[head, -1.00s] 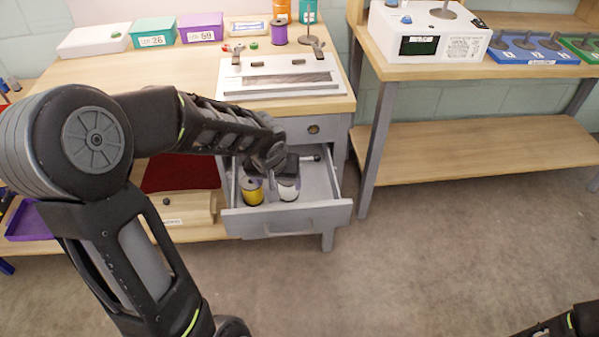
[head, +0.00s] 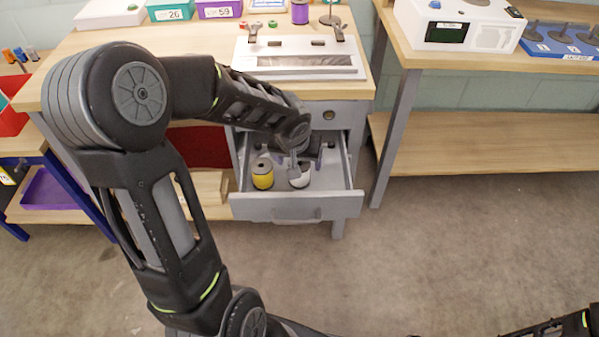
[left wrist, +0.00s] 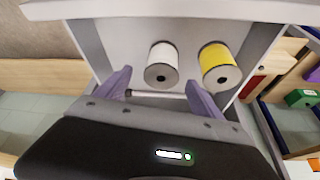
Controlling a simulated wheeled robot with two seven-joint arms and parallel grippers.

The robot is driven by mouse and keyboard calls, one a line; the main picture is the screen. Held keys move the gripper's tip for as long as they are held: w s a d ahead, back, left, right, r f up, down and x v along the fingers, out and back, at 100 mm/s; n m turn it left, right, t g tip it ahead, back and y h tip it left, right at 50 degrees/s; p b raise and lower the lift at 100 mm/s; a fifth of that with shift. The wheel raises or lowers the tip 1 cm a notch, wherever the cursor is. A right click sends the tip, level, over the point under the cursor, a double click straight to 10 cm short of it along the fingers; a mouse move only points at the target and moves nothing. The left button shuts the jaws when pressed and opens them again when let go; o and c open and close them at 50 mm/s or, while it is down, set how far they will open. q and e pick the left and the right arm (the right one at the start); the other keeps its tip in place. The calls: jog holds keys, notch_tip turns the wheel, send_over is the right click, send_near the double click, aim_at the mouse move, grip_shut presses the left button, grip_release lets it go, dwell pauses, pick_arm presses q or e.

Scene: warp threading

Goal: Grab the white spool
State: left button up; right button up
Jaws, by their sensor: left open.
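The white spool (head: 300,177) lies in the open grey drawer (head: 290,207), to the right of a yellow spool (head: 262,174). In the left wrist view the white spool (left wrist: 162,62) is to the left of the yellow spool (left wrist: 219,66). My left gripper (head: 301,158) is over the drawer and partly covers the white spool in the head view. In the left wrist view its two purple fingers (left wrist: 160,92) are spread apart, with the white spool just beyond the gap between them. Nothing is held. My right gripper is out of view; only part of my right arm shows at bottom right.
The drawer's walls stand close around the spools. The wooden table (head: 130,45) above carries a white board with clamps (head: 298,62), boxes and a purple spool (head: 300,12). A second bench (head: 450,62) stands at the right. The floor in front is clear.

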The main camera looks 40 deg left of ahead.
aim_at(300, 163)
pick_arm(q)
jog(key=b+x, duration=0.1)
jog(key=x, duration=0.4)
jog(key=shift+a+f, duration=0.15)
jog(key=shift+c, duration=0.3)
dwell(0.3)
jog(key=c, duration=1.4)
jog(key=shift+r, duration=0.2)
jog(key=shift+c, duration=0.2)
notch_tip(300, 163, up, 10)
jog(key=p, duration=0.3)
jog(key=shift+f, duration=0.1)
